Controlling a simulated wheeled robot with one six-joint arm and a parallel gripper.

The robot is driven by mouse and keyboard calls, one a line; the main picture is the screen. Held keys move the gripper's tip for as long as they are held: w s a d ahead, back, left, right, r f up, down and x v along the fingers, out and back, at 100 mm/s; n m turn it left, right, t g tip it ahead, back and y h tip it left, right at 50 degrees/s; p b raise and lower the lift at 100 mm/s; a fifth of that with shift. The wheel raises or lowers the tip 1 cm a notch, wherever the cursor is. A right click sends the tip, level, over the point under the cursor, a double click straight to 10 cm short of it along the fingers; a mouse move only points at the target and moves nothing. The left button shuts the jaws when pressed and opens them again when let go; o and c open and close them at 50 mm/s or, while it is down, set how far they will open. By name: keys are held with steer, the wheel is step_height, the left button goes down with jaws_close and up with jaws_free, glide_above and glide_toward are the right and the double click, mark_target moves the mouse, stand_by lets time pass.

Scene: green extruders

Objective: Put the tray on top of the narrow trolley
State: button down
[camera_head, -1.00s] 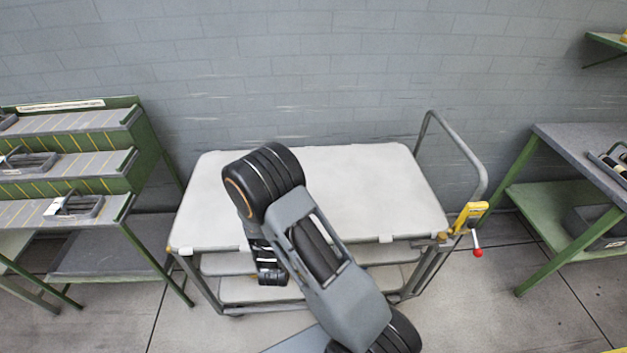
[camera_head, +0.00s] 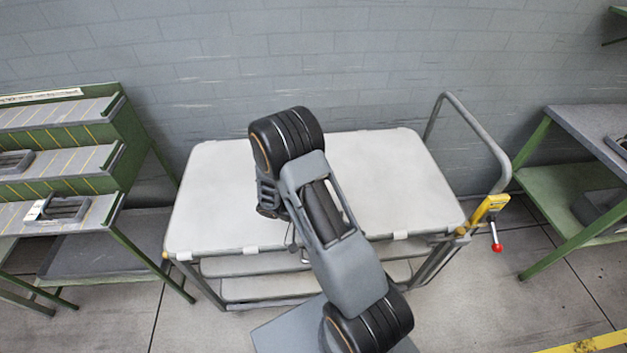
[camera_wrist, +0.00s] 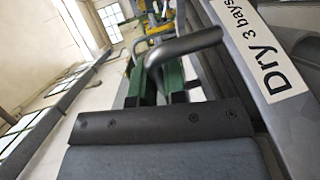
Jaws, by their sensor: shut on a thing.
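A trolley with a bare light-grey top (camera_head: 385,175) stands in front of me against the wall; it is the only trolley in view. My arm reaches over its front edge and hides part of the top. My gripper is hidden behind my arm in the head view. In the wrist view my gripper (camera_wrist: 158,86) is shut around a dark bent handle bar (camera_wrist: 185,44). Beside it is a grey tray side (camera_wrist: 248,30) with a white label reading "Dry 3 bays". The tray looks tilted in that view, and most of it is out of frame.
The trolley's tube handle (camera_head: 476,125) rises at its right end, with a yellow box (camera_head: 490,208) and red knob (camera_head: 497,247). A green stepped rack (camera_head: 130,160) holding small trays stands left. A green table (camera_head: 590,128) stands right. The wall is close behind.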

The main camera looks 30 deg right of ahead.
steer(key=a+m+g+y, duration=0.4)
steer(key=a+m+y, duration=0.95)
steer(key=y, duration=0.35)
steer(key=w+a+r+m+t+y+b, duration=0.1)
steer(key=w+a+r+m+t+y, duration=0.45)
steer(key=w+m+t, duration=0.2)
steer(key=w+a+r+m+t+y, duration=0.4)
steer(key=w+a+m+t+y, duration=0.15)
steer(key=w+t, duration=0.2)
steer(key=shift+m+h, duration=0.3)
steer(key=shift+m, duration=0.35)
steer(key=shift+w+d+f, duration=1.05)
steer(key=shift+d+f, duration=0.95)
steer(key=shift+d, duration=0.2)
steer(key=shift+w+d+f, duration=1)
steer(key=shift+d+f, duration=0.95)
steer(key=shift+d, duration=0.25)
steer(key=shift+w+d+f, duration=1.05)
steer(key=shift+d+f, duration=0.95)
steer(key=shift+d, duration=0.2)
